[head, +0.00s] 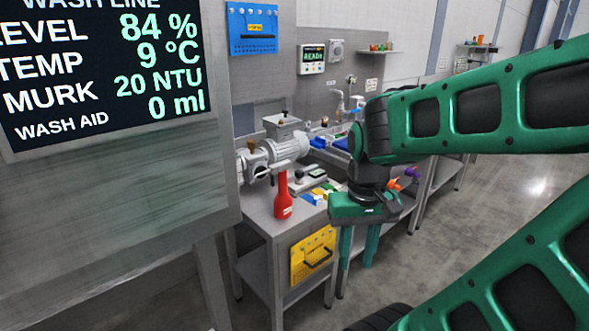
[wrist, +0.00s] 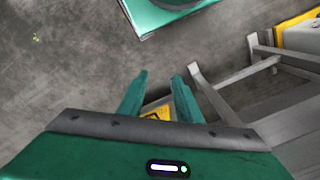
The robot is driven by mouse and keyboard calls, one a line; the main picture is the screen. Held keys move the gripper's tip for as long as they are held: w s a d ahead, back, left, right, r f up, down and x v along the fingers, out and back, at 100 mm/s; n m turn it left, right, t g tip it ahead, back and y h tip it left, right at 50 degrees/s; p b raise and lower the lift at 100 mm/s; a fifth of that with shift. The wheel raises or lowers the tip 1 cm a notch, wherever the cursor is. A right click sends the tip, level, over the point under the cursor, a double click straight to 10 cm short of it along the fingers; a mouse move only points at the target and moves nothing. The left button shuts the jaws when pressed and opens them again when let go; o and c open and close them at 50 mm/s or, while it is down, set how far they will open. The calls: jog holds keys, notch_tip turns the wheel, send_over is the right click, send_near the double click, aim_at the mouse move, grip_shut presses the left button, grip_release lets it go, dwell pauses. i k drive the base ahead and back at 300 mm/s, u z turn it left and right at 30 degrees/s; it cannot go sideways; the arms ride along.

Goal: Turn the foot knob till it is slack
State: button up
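I cannot make out a foot knob in either view. My gripper (head: 354,282) hangs fingers-down at the right of the small grey table in the head view. Its two green fingers are apart with nothing between the tips. The wrist view also shows my gripper (wrist: 159,77) open, over bare concrete floor. A grey machine (head: 288,147) with a hopper, a motor-like body and a small brown-topped handle stands on the table, well away from my gripper. My arm hides part of the bench behind.
The small table (head: 258,216) carries a red bottle (head: 283,200) and small coloured items. A yellow panel (head: 313,256) is on its front. A large display (head: 105,70) fills the left. Metal legs (wrist: 215,100) stand close to the right finger in the wrist view. Open floor (head: 505,200) lies right.

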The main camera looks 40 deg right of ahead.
aim_at(299, 174)
jog(key=i, duration=0.85)
